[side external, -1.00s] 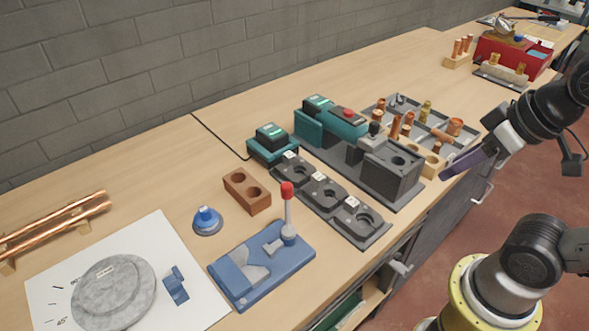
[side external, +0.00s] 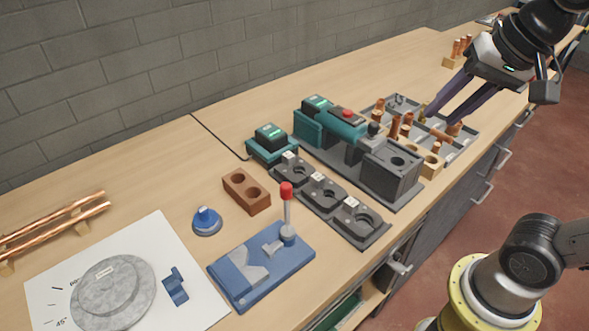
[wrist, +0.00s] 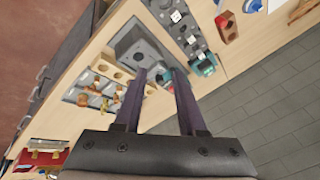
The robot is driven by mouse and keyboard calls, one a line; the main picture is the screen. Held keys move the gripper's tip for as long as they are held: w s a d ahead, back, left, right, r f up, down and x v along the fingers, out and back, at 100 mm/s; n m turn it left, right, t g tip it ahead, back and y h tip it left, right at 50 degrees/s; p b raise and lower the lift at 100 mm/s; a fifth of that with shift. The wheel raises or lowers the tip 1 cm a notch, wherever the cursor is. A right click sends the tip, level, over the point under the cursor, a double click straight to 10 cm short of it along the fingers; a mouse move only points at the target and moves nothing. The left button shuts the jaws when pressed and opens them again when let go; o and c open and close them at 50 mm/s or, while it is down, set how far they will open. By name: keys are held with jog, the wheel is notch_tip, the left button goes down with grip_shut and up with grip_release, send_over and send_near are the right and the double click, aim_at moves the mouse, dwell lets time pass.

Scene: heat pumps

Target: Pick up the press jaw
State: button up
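Three dark grey press jaws with rounded openings and small white labels lie in a row on the bench: a back one (side external: 290,170), a middle one (side external: 326,196) and a front one (side external: 362,224). They also show at the top of the wrist view (wrist: 182,20). I cannot read the labels. My gripper (side external: 437,118) is open, with two long purple fingers pointing down over the parts tray, well to the right of the jaws and apart from them. In the wrist view, my gripper (wrist: 160,72) has nothing between its fingers.
A teal press tool (side external: 343,122) with a red button and a grey block (side external: 390,172) stand between the jaws and the parts tray (side external: 462,152). A blue bender (side external: 262,265) with an upright red-tipped lever stands close left of the jaws.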

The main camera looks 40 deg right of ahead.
jog(key=w+a+r+m+g, duration=0.1)
jog(key=w+r+m, duration=0.35)
jog(key=w, duration=0.55)
jog(key=m+g, duration=0.4)
jog(key=m, duration=0.1)
send_over(288, 155)
notch_tip(288, 155, down, 11)
jog(key=shift+n, duration=0.35)
notch_tip(288, 155, down, 10)
jog(key=shift+s+a+f, duration=0.1)
jog(key=shift+a, duration=0.05)
jog(key=shift+d+f, duration=0.2)
jog(key=shift+f, duration=2.75)
grip_shut()
